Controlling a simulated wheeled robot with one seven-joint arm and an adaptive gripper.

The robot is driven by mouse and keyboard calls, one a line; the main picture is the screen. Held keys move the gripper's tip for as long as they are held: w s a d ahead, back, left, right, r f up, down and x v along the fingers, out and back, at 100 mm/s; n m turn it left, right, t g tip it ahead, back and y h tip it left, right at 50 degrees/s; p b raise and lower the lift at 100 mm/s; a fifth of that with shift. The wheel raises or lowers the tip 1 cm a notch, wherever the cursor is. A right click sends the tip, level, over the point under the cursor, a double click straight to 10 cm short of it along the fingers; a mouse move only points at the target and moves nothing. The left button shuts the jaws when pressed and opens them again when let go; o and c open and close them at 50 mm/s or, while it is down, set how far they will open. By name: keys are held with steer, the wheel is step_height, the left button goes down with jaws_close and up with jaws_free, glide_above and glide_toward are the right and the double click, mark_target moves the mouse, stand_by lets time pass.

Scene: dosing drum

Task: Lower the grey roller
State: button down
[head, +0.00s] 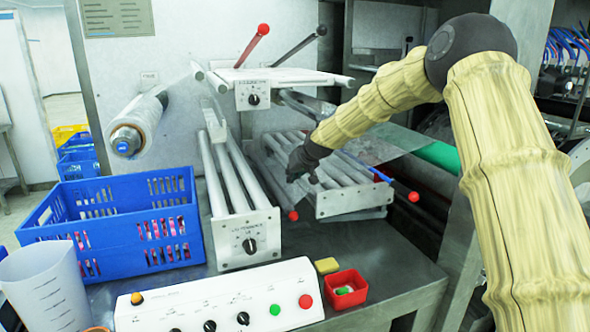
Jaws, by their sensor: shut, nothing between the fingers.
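Several grey rollers show in the head view, and I cannot tell which one the task means. Long grey rollers (233,178) slope down behind a front plate with a black knob (249,245). More grey rollers (345,172) lie in the lower frame to their right. My gripper (292,178) is dark, shut and empty, and points down over the left part of that lower frame. I cannot tell whether it touches a roller. It hides part of the rollers behind it. A lever with a red ball (263,29) and one with a dark ball (321,30) stand raised on the upper frame.
A blue crate (75,207) stands on the bench at left, with a clear measuring jug (45,285) in front. A white control panel (220,297) and a red tray (359,286) lie at the front. Red-ended levers (293,215) stick out of the lower frame.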

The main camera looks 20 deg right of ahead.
mark_target(287, 200)
steer(key=f, duration=0.1)
steer(key=w+f+p, duration=0.1)
steer(key=f, duration=0.2)
steer(key=shift+w+a+f, duration=0.1)
steer(key=shift+w+a, duration=0.25)
steer(key=shift+a, duration=0.05)
steer(key=shift+a+f+p, duration=0.15)
steer(key=shift+f+p, duration=0.2)
steer(key=shift+f, duration=0.35)
step_height(287, 200, down, 5)
steer(key=shift+r+b, duration=0.1)
steer(key=shift+b, duration=1.05)
steer(key=shift+s, duration=0.15)
steer(key=w+r+v, duration=0.2)
steer(key=v, duration=1.1)
steer(key=shift+w, duration=0.2)
